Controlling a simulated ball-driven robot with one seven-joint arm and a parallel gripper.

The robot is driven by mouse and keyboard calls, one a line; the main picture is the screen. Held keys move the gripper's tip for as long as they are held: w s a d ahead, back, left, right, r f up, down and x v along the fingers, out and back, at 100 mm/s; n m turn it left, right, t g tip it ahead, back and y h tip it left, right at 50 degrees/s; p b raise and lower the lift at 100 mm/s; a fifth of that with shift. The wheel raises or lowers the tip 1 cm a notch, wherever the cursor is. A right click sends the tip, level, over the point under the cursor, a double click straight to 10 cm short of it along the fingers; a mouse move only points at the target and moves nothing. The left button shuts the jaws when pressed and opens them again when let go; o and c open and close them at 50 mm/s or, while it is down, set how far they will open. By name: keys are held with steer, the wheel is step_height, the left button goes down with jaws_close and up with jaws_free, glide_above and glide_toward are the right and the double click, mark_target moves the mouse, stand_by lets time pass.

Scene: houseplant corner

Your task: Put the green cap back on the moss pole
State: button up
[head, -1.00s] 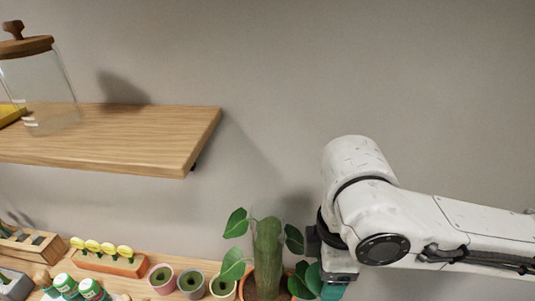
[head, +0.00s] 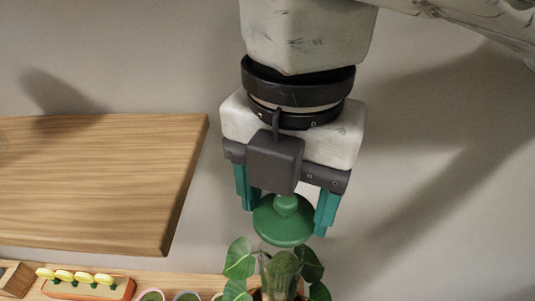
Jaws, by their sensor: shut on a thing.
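The green cap (head: 284,229), a round disc with a small knob on top, is held between the two teal fingers of my gripper (head: 285,219). The fingers are shut on the cap from its left and right sides. The gripper points down. The moss pole (head: 283,266) stands upright below the cap, green and rounded, with leaves on both sides. The cap appears just above the pole's top and apart from it; the exact gap in depth is hard to tell. The pole's lower part and pot are mostly cut off by the lower frame edge.
A wooden wall shelf (head: 95,180) is at the left, its right end close to my gripper. On the lower wooden ledge (head: 205,283) are an orange planter with yellow flowers (head: 88,288) and small pots (head: 152,295). The wall at the right is clear.

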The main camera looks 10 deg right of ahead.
steer(key=shift+f+b, duration=2.2)
steer(key=shift+b, duration=0.2)
steer(key=shift+f+b, duration=0.4)
steer(key=shift+f, duration=0.55)
steer(key=shift+w+d+p, duration=0.1)
steer(key=shift+p, duration=0.4)
steer(key=shift+f+p, duration=0.2)
steer(key=shift+p, duration=0.25)
stand_by(0.4)
steer(key=o, duration=1.1)
steer(key=shift+r, duration=0.15)
